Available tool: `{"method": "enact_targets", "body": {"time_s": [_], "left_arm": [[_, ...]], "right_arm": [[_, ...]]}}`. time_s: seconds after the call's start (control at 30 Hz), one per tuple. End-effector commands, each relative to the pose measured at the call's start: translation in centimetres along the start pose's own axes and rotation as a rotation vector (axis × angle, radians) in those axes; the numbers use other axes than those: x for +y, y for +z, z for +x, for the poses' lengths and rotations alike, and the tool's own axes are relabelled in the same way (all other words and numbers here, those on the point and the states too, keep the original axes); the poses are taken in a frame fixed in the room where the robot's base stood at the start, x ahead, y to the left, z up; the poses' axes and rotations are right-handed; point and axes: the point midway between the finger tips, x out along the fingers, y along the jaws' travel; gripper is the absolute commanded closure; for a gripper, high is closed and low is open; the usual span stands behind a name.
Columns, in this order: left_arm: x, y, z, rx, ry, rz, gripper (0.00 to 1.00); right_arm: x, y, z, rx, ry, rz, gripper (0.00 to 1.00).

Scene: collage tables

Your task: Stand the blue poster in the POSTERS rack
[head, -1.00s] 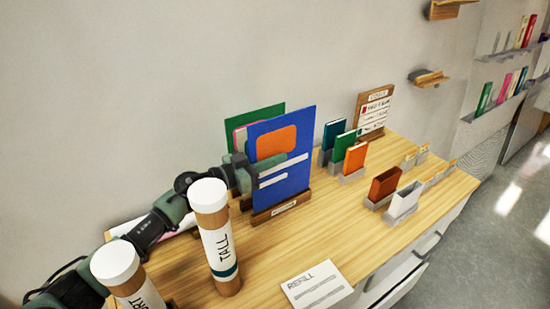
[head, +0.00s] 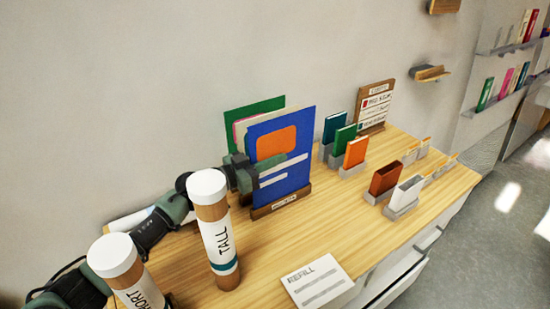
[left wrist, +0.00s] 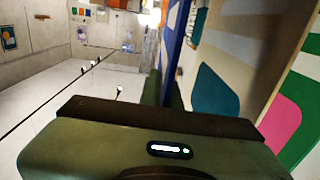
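The blue poster (head: 296,138), with an orange block and pale bars, stands upright in the head view. Its lower edge meets the wooden POSTERS rack (head: 262,211); the front bar hides how deep it sits. A green poster (head: 240,112) and a pink one stand behind it. My left gripper (head: 265,168) is at the poster's left edge, one finger across its front face. In the left wrist view the blue poster (left wrist: 174,45) shows edge-on between the close-set fingers (left wrist: 166,92), so the gripper looks shut on it. My right gripper is in neither view.
A TALL tube (head: 218,240) and a SHORT tube (head: 125,270) stand in front of my left arm. A REFILL card (head: 317,282) lies near the front edge. Small holders with books (head: 343,140) and a wooden sign board (head: 376,105) stand to the right.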

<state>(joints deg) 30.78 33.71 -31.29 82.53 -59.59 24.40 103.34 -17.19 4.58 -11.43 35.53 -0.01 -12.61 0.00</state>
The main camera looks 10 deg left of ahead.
Motion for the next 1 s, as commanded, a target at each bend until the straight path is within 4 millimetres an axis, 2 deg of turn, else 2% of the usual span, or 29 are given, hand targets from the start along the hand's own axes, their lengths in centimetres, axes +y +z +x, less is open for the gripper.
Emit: {"method": "enact_targets", "body": {"time_s": [0.73, 1.0], "left_arm": [[0.0, 2.3, 0.0, 0.000, -0.001, 0.000, 1.00], [0.0, 2.4, 0.0, 0.000, -0.001, 0.000, 1.00]], "right_arm": [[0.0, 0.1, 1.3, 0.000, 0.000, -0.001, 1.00], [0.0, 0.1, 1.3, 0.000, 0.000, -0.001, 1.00]]}}
